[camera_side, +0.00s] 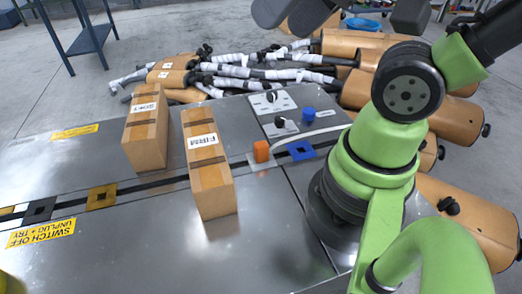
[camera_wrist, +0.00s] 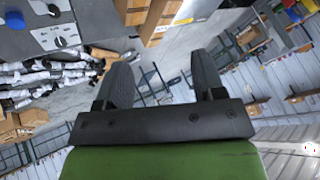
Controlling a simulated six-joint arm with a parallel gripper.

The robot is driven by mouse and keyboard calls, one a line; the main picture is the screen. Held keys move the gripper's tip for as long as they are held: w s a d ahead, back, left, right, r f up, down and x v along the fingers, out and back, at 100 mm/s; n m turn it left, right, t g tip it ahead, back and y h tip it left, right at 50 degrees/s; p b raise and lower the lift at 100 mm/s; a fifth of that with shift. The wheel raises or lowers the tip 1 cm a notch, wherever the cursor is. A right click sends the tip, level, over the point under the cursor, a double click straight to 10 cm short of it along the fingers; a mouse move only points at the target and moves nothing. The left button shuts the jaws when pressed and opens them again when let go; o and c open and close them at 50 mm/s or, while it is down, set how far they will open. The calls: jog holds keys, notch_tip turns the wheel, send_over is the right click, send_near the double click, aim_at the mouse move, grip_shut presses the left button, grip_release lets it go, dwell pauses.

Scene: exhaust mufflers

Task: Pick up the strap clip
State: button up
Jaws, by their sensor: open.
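I cannot tell for sure which thing is the strap clip. The square pieces lie along a dark strip. My gripper (camera_wrist: 160,78) is open and empty in the wrist view, its two dark fingers wide apart. It is raised well away from the tabletop, with the room behind it.
Two taped cartons, the left one (camera_side: 146,132) and the right one (camera_side: 207,165), stand upright on the table (camera_side: 285,225). A control panel with knobs (camera_side: 275,100) and a blue button (camera_side: 309,113) sits at the back. Wrapped mufflers (camera_side: 245,75) lie behind; the table's front middle is clear.

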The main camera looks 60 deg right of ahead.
jog(key=shift+c, duration=0.5)
jog(key=shift+w, duration=0.1)
jog(key=n+g+h, duration=0.5)
jog(key=n+g, duration=0.5)
jog(key=n, duration=0.3)
send_over(260, 144)
jog(key=w+a, duration=0.2)
jog(key=w, duration=0.1)
notch_tip(260, 144, down, 20)
jog(key=x, duration=0.4)
jog(key=shift+s+f, duration=0.2)
jog(key=shift+s, duration=0.1)
jog(key=shift+x, duration=2.9)
jog(key=shift+s+a, duration=0.15)
jog(key=c, duration=1)
